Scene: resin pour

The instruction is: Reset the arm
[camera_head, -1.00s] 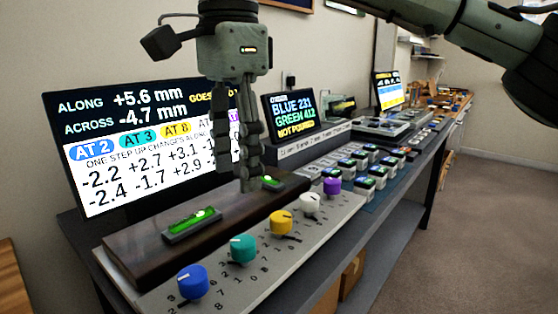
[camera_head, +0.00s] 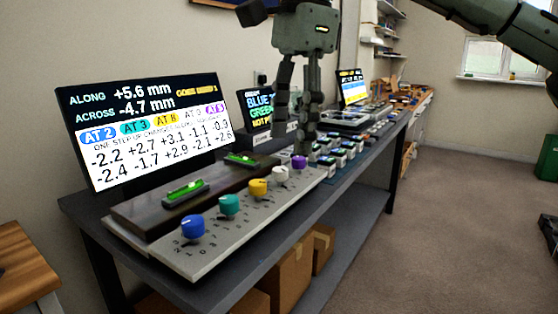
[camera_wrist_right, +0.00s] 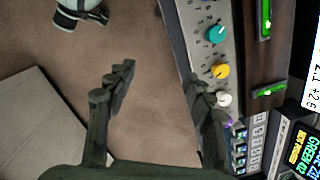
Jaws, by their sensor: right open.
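My right gripper (camera_head: 295,138) hangs fingers down in the head view, in front of the small screen and the far end of the knob panel (camera_head: 213,262). It is open and empty. The right wrist view shows its two fingers apart (camera_wrist_right: 158,78), one over bare floor and one overlapping the panel edge near the white knob (camera_wrist_right: 224,99). I cannot tell whether that finger touches anything. My left gripper is not in view.
The bench holds blue (camera_head: 192,226), teal (camera_head: 229,205), yellow (camera_head: 258,187) and purple (camera_head: 299,162) knobs. Behind them is a dark wooden block (camera_head: 150,213) with green levels. A large screen (camera_head: 145,125) reads +5.6 and -4.7 mm. Open floor (camera_head: 440,220) lies right.

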